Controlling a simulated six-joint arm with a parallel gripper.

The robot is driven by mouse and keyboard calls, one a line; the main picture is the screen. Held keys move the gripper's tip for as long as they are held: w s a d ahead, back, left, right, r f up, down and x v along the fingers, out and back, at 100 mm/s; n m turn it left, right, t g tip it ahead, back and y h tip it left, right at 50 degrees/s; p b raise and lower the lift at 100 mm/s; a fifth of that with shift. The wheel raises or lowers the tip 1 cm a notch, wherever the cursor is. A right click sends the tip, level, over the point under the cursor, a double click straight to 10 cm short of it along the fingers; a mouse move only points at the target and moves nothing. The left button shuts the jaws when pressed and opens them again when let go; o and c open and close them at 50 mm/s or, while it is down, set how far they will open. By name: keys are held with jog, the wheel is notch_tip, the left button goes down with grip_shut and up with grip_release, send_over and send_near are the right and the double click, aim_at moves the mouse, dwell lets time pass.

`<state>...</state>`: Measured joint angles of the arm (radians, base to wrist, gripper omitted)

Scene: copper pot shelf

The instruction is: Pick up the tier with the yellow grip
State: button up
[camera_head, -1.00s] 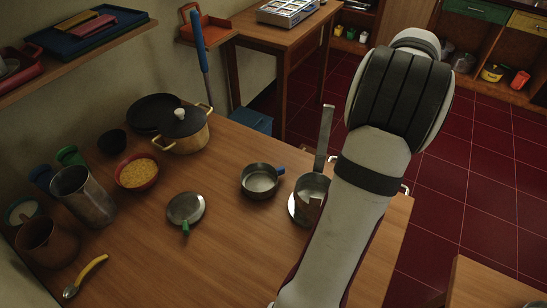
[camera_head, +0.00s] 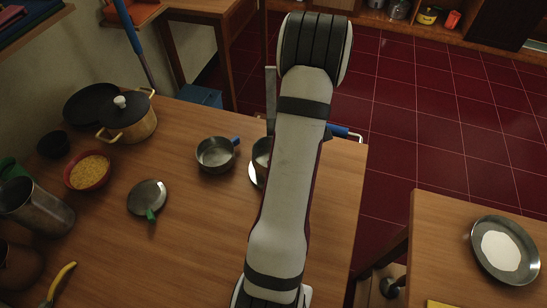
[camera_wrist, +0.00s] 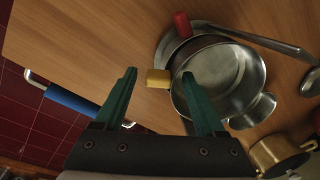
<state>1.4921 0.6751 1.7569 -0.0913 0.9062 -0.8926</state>
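In the wrist view a round metal tier (camera_wrist: 222,78) has a short yellow grip (camera_wrist: 158,79) on its left side. A red grip (camera_wrist: 182,24) shows just above it, beside a metal rim that appears to lie under the tier. My gripper (camera_wrist: 158,72) is open, its two green fingers on either side of the yellow grip. I cannot tell whether either finger touches it. In the head view my arm hides the gripper and most of the stack; only a sliver of metal (camera_head: 262,158) and an upright metal strip (camera_head: 271,100) show beside it.
A small pan with a blue grip (camera_head: 215,155) stands left of the stack. A blue-handled rail (camera_head: 345,132) is at the table's right edge. Bare wood lies in front.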

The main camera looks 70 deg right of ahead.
grip_shut()
notch_tip(320, 180, up, 17)
jog(key=shift+n+g+h, duration=0.5)
jog(key=shift+n, duration=0.4)
jog(key=shift+w+d+f, duration=0.1)
jog(key=shift+d+f, duration=0.05)
jog(key=shift+f, duration=2.5)
jog(key=shift+w+d+f, duration=0.1)
jog(key=shift+d+f, duration=0.1)
jog(key=shift+f, duration=2.5)
jog(key=shift+w+d+f, duration=0.1)
jog(key=shift+d+f, duration=0.05)
jog(key=shift+f, duration=2.5)
